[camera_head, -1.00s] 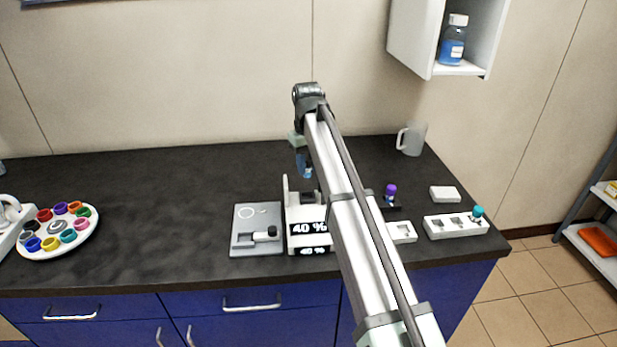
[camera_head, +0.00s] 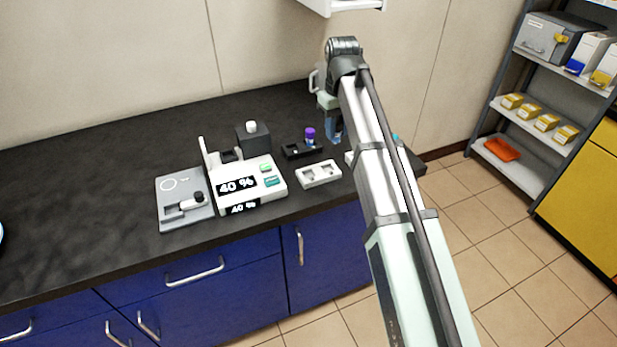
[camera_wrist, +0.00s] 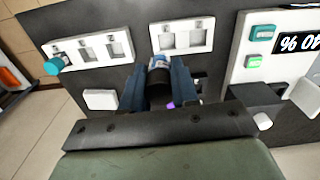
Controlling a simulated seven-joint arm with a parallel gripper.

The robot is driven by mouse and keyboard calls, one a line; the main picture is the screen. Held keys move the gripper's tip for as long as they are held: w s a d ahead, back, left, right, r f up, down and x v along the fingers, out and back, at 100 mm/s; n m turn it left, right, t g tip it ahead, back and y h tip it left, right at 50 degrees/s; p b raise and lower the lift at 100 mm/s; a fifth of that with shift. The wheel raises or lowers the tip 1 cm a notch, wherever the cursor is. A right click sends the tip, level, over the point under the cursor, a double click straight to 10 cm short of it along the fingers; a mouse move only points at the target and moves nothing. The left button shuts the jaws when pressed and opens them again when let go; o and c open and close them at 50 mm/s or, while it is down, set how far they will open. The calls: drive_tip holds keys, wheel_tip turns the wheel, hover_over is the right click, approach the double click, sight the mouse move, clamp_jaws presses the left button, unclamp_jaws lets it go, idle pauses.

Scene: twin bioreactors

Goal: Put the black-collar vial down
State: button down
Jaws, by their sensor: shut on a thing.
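My gripper (camera_wrist: 158,88) is shut on the black-collar vial (camera_wrist: 158,80), which sits between its two blue fingers in the wrist view. Whether the held vial touches anything below is hidden.
The purple-capped vial stands in a black rack (camera_head: 296,152). A white rack (camera_wrist: 88,48) with a teal-capped vial (camera_wrist: 54,66) is at left in the wrist view, beside a small white block (camera_wrist: 100,99). The "40 %" device (camera_head: 262,181) and grey plate (camera_head: 172,218) are left.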

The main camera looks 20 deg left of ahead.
drive_tip(key=w+d+m, duration=0.3)
drive_tip(key=d+m, duration=0.1)
drive_tip(key=d, duration=2.1)
drive_tip(key=n, duration=0.8)
approach(309, 177)
drive_tip(key=shift+f, duration=2.45)
drive_tip(key=shift+f, duration=0.15)
drive_tip(key=c, duration=0.8)
unclamp_jaws()
drive_tip(key=shift+c, duration=0.2)
wheel_tip(309, 177, up, 12)
drive_tip(key=shift+r, duration=0.2)
